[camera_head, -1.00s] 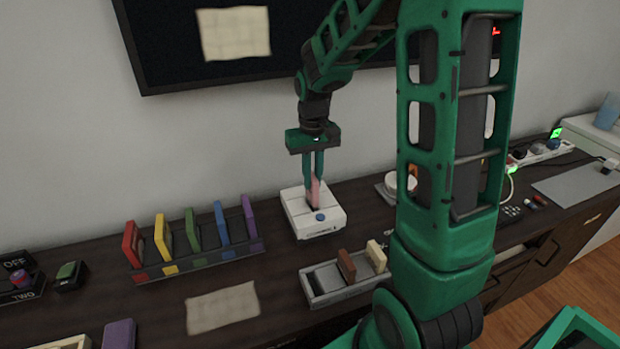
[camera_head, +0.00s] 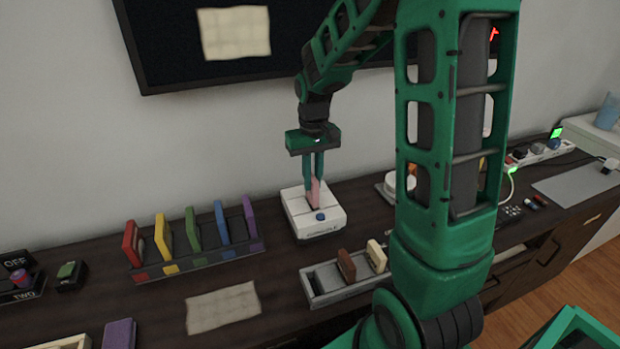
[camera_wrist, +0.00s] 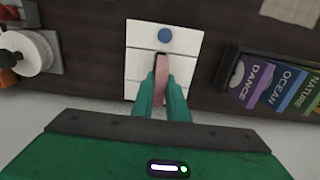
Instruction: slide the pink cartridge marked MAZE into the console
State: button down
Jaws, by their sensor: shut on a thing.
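The white console (camera_head: 317,218) with a blue button sits on the dark cabinet top near the wall. It also shows in the wrist view (camera_wrist: 138,40). My gripper (camera_head: 314,180) points down over it and is shut on the pink cartridge (camera_head: 315,192). The cartridge stands upright between the fingers, its lower end at the console's top. In the wrist view the pink cartridge (camera_wrist: 160,75) shows edge-on between the fingertips, over the console. Its label is not readable, and I cannot tell how deep its lower end sits.
A rack (camera_head: 203,260) of several coloured cartridges stands left of the console. A grey tray (camera_head: 325,293) with a brown and a cream cartridge is in front. A white round object (camera_head: 398,184) stands to the right. A paper sheet (camera_head: 222,307) lies at the front left.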

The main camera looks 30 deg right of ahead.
aim_at(312, 191)
jog(key=shift+f, duration=2.25)
jog(key=c, duration=1.7)
grip_release()
jog(key=shift+o, duration=0.2)
jog(key=shift+r, duration=0.1)
notch_tip(312, 191, up, 10)
jog(key=shift+r, duration=0.25)
